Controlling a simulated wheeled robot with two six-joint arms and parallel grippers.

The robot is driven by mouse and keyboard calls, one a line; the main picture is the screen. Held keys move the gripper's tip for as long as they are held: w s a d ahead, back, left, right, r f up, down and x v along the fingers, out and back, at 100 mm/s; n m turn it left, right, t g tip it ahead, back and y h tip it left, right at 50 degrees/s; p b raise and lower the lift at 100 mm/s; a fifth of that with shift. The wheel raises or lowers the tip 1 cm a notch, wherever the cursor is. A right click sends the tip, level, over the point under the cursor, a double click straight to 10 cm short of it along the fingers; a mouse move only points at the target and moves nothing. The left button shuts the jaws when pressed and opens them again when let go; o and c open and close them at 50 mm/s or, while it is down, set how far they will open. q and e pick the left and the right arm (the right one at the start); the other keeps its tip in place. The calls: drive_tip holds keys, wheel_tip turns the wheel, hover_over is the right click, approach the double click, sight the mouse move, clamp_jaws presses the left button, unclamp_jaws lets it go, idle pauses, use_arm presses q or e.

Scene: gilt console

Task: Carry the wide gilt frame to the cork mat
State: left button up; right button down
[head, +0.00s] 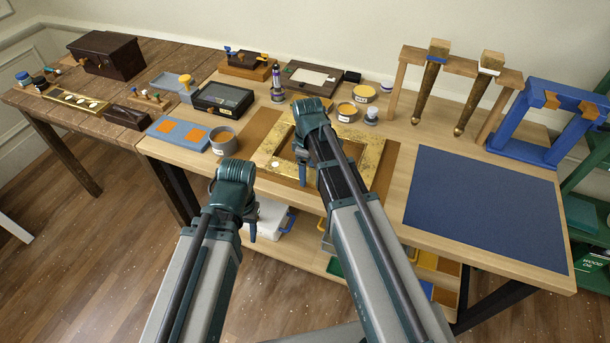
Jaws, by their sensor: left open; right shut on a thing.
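The wide gilt frame (281,150) is a gold rectangle at the middle of the light wood bench. The brown cork mat (384,172) shows on both sides of it. The frame is over the mat; I cannot tell whether it rests on it or is slightly above. My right gripper (303,172) is shut on the gilt frame, and its arm hides part of the frame's front and middle. My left gripper (250,232) is open and empty, in front of the bench edge, left of the frame and apart from it.
A grey tin (222,142) and a blue tray with orange squares (180,134) stand left of the frame. Open tins (347,111) stand behind it. A bare dark blue mat (485,205) lies to the right. A wooden rack with legs (455,68) and a blue stand (545,120) stand behind that.

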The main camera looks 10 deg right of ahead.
drive_tip(key=shift+d+r, duration=0.1)
drive_tip(key=shift+c, duration=1.9)
unclamp_jaws()
drive_tip(key=o, duration=0.4)
wheel_tip(320, 180, up, 12)
drive_tip(key=p, duration=1.2)
drive_tip(key=s+a+m, duration=0.2)
drive_tip(key=s, duration=0.3)
drive_tip(key=s+a+m, duration=0.3)
drive_tip(key=s, duration=0.3)
drive_tip(key=s+a+m+h, duration=0.1)
drive_tip(key=s+a+m, duration=0.1)
drive_tip(key=s, duration=0.4)
drive_tip(key=shift+s+a, duration=0.1)
drive_tip(key=shift+a, duration=0.6)
